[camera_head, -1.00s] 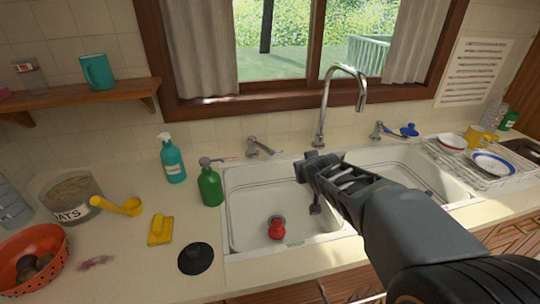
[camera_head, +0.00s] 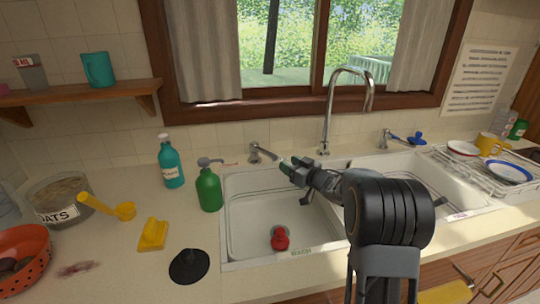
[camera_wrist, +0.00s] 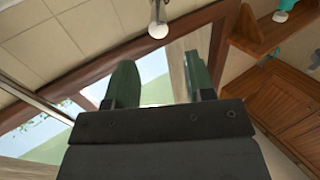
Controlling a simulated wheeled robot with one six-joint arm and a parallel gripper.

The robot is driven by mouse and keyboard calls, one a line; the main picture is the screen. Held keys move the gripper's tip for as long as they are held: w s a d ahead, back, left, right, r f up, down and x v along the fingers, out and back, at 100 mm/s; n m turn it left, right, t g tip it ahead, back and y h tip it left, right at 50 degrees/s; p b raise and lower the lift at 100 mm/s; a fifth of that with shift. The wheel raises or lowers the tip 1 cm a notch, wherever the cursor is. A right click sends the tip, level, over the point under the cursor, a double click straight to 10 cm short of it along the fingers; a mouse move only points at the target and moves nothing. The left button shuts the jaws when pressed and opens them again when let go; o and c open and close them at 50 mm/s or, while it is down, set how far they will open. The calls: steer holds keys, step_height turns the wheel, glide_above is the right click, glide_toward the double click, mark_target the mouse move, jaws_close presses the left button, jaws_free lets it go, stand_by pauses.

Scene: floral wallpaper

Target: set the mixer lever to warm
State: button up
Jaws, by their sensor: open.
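The tall curved spout (camera_head: 327,110) stands behind the sink, below the window. A metal lever tap (camera_head: 256,153) stands left of it, its handle pointing right. A second lever tap (camera_head: 386,139) with a blue end stands right of it. I cannot tell which is the mixer lever or its setting. My gripper (camera_head: 287,165) is open over the left basin's back edge, just right of and in front of the left lever's end. Contact cannot be made out. The wrist view shows its two green-tipped fingers (camera_wrist: 160,80) apart, nothing between them.
A green pump bottle (camera_head: 208,188) and teal bottle (camera_head: 171,165) stand left of the sink. A dish rack (camera_head: 455,172) stands at right. A black disc (camera_head: 189,266) lies on the front counter.

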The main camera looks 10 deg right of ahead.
mark_target(270, 152)
steer(key=x, duration=1)
steer(key=shift+w+a, duration=0.1)
steer(key=shift+w, duration=0.05)
steer(key=shift+c, duration=0.2)
jaws_close()
